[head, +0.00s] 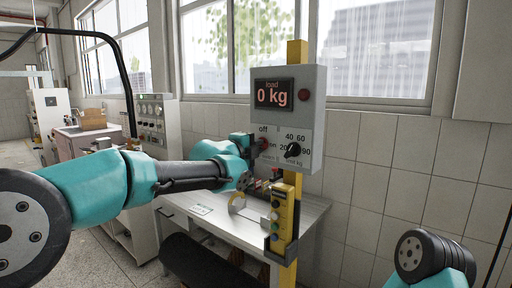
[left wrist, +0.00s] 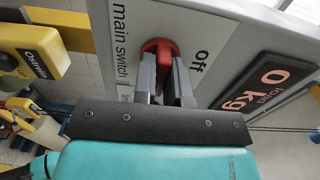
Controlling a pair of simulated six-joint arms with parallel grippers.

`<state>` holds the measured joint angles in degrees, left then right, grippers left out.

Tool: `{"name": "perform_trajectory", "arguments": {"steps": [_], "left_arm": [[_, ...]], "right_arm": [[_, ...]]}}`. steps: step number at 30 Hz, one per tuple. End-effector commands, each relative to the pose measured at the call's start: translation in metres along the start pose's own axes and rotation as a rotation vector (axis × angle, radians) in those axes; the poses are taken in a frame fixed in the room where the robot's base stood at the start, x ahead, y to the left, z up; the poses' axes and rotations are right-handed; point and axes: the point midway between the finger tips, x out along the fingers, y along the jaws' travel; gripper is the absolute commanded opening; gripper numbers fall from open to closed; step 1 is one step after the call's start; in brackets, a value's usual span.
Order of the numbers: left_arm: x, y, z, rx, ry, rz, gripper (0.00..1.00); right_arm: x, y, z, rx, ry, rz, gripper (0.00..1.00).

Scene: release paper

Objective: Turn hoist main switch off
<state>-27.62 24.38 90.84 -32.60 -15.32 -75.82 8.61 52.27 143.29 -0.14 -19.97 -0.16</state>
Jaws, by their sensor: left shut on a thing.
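The hoist control box (head: 312,120) is mounted on a yellow post, with a display reading "0 kg" (head: 273,93). The red main switch knob (left wrist: 158,47) sits on its face between the "off" label and the "main switch" label in the left wrist view. My left gripper (head: 258,145) is at the lower left of the box face. In the left wrist view its two grey fingers (left wrist: 164,82) are shut around the red knob, which they partly hide. In the head view the arm hides most of the knob. My right gripper is out of view.
A black load-limit dial (head: 292,150) is right of the switch. A yellow pendant (head: 284,212) with several buttons hangs on the post below the box. A white table (head: 310,215) stands behind it. A tiled wall (head: 400,160) is at the right.

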Motion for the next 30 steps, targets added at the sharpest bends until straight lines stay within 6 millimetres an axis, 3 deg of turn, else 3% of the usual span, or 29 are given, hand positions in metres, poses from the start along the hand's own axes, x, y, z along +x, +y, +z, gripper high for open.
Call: {"name": "perform_trajectory", "arguments": {"steps": [14, 30], "left_arm": [[-0.0001, 0.0, 0.0, -0.197, 0.0, 0.0, 0.0], [-0.0001, 0.0001, 0.0, -0.691, 0.0, 0.0, 0.0]], "right_arm": [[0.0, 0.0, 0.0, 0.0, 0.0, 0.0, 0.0], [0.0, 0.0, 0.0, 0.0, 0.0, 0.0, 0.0]]}}
